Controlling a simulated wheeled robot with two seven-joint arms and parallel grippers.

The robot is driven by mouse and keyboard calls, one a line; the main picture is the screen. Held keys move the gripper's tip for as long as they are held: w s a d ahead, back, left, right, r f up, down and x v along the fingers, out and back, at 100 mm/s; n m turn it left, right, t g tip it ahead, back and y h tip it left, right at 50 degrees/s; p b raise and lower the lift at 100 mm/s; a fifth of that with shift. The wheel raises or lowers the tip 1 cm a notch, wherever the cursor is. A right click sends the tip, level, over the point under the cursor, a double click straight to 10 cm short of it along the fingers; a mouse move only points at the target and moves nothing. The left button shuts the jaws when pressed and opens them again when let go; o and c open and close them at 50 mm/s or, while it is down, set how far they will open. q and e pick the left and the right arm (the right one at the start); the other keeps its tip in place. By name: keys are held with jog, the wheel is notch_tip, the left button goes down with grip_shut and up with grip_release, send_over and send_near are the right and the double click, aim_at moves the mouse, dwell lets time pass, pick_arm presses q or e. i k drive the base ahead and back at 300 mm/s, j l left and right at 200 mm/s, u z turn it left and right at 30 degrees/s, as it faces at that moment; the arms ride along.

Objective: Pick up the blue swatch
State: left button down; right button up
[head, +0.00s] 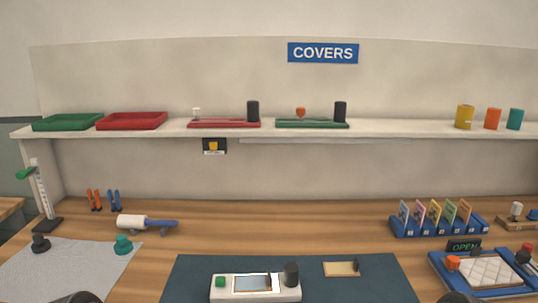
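A blue rack (440,230) stands on the right of the table and holds several thin upright cards in a row. The leftmost card is a light blue swatch (403,212), standing upright in its slot. Pink, yellow, green and orange-brown cards stand to its right. Dark rounded shapes at the bottom edge, left and right, look like parts of my arms. No fingers of either gripper show, and neither gripper is near the rack.
A blue tray with a white quilted pad (490,272) and an OPEN sign (464,246) stand in front of the rack. A shelf (400,127) runs above.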

aim_at(257, 282)
jog(key=k+j, duration=0.1)
jog(key=j, duration=1.95)
jog(key=k+u, duration=0.05)
jog(key=k, duration=0.05)
